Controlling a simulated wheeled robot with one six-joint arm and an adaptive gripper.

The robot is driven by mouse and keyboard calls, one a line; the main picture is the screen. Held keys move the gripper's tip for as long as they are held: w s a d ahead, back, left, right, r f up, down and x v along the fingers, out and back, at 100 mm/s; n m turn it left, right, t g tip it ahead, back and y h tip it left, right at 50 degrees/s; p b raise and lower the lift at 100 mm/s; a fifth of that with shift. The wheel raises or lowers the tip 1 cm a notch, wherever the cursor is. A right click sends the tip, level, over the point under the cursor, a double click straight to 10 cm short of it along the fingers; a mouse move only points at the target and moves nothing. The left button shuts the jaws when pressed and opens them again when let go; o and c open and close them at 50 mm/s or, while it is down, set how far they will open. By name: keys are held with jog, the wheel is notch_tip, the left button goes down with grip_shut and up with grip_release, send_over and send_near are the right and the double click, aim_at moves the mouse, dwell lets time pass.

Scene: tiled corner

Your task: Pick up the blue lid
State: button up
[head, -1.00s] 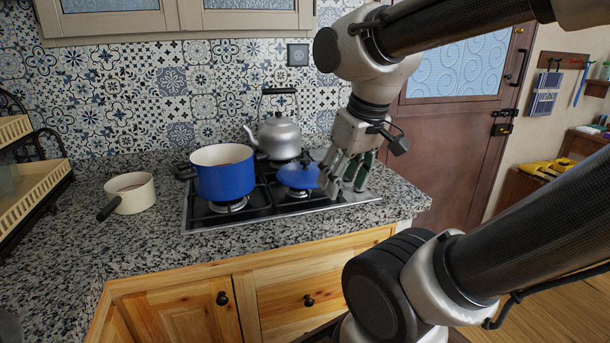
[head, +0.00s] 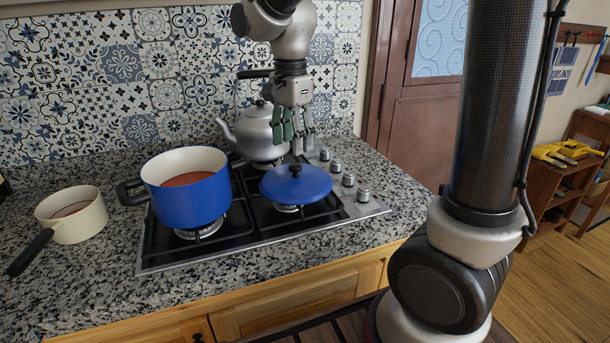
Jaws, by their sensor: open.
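The blue lid (head: 312,186) with a dark round knob lies over the front right burner of the stove, knob up. My gripper (head: 294,150) points down, open, and shows just behind and above the lid in the head view. Its fingers appear empty. I cannot tell the exact gap between the fingertips and the knob. The lid's rim and top are in clear view.
A blue pot (head: 206,205) stands left of the lid on the stove (head: 258,238). A silver kettle (head: 246,136) stands behind, close to my gripper. A cream saucepan (head: 80,226) sits on the granite counter (head: 100,285). Burner knobs (head: 348,180) line the stove's right side.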

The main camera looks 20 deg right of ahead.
aim_at(294, 165)
jog(key=shift+s+m, duration=0.1)
jog(key=shift+m, duration=0.4)
jog(key=shift+f, duration=0.35)
jog(key=f, duration=0.7)
jog(key=shift+w+d, duration=0.15)
jog(key=shift+w, duration=0.1)
grip_shut()
